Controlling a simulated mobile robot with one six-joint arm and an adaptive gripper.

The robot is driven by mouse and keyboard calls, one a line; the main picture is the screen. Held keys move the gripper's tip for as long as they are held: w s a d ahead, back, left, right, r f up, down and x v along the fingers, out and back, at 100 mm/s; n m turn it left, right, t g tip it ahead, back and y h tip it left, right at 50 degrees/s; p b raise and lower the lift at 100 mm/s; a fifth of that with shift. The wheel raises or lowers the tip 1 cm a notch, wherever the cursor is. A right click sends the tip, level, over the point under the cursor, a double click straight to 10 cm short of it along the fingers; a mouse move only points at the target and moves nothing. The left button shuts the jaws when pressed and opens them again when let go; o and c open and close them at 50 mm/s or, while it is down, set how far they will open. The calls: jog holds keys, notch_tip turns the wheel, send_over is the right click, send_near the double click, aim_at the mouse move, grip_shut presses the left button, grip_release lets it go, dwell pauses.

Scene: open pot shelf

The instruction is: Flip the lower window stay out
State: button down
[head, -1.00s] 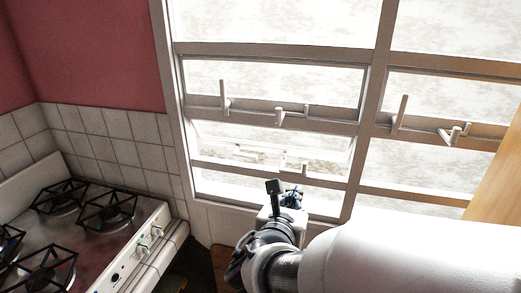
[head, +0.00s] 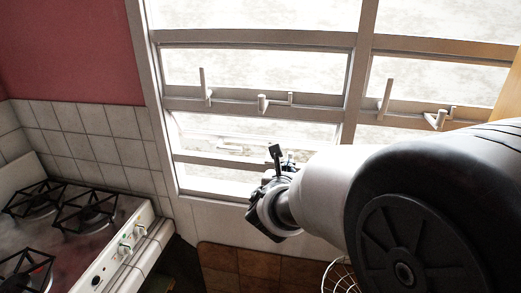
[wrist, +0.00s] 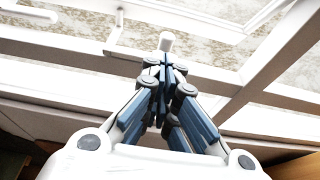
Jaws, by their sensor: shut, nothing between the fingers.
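The window (head: 235,105) has a white frame with several rails. In the wrist view, a white peg with a blunt end (wrist: 166,42) stands just beyond my fingertips; it looks like part of the lower stay. I cannot tell whether the fingers touch it. My gripper (wrist: 162,68) is shut with nothing between its fingers. In the head view my gripper (head: 279,156) is in front of the lower rail and hides the lower stay. Higher up, another stay (head: 275,102) and an upright handle (head: 205,88) sit on the middle rail.
A handle (head: 385,97) and stay (head: 437,119) are on the right-hand window. A stove (head: 100,230) with black grates stands at left below a tiled wall (head: 90,135). A brown tiled surface (head: 235,265) and a wire basket (head: 340,275) are below. A wooden panel (head: 510,85) is at right.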

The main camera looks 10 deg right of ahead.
jog(key=shift+w+d, duration=0.1)
jog(key=shift+w, duration=0.25)
jog(key=shift+w+d+r+b, duration=0.1)
jog(key=shift+w+d+b, duration=0.55)
jog(key=shift+b, duration=0.35)
jog(key=shift+a, duration=0.1)
